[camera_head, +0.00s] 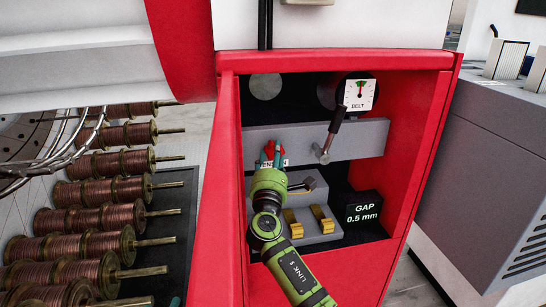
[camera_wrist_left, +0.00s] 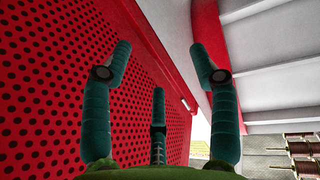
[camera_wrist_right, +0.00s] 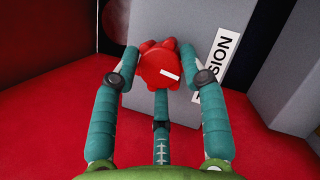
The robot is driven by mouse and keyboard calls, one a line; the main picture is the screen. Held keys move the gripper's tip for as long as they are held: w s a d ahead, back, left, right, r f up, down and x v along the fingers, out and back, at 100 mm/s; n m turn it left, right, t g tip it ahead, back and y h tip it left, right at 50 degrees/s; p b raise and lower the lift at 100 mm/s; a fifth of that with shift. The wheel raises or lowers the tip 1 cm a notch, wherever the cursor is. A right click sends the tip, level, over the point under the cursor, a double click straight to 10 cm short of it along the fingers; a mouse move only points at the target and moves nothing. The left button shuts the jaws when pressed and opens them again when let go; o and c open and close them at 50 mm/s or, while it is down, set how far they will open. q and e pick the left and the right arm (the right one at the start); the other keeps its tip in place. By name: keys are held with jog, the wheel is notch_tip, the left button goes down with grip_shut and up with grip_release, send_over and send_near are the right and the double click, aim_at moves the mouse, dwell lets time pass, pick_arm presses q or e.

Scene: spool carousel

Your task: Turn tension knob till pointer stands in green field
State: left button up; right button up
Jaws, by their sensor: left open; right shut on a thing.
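The red tension knob (camera_wrist_right: 163,66) has a white mark on its face and sits on a grey panel beside a "TENSION" label (camera_wrist_right: 219,62), partly hidden. My right gripper (camera_wrist_right: 162,72) is shut on the knob, its teal fingers around it; it also shows in the head view (camera_head: 271,156). The white BELT gauge (camera_head: 359,95) sits above right of the knob. Its thin pointer looks roughly upright, at or near the green field at its top; it is too small to tell exactly. My left gripper (camera_wrist_left: 160,70) is open and empty beside a red perforated panel (camera_wrist_left: 85,75).
A dark-handled lever (camera_head: 331,131) stands right of the knob. Below are brass clips (camera_head: 322,219) and a black "GAP 0.5 mm" block (camera_head: 364,212). Red cabinet walls (camera_head: 422,150) enclose this recess. Copper spools (camera_head: 95,217) stand at the left.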

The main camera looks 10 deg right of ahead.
jog(key=shift+d, duration=0.25)
jog(key=o, duration=1.1)
jog(key=shift+f, duration=0.15)
jog(key=shift+a, duration=0.1)
notch_tip(320, 180, up, 10)
jog(key=shift+r, duration=0.1)
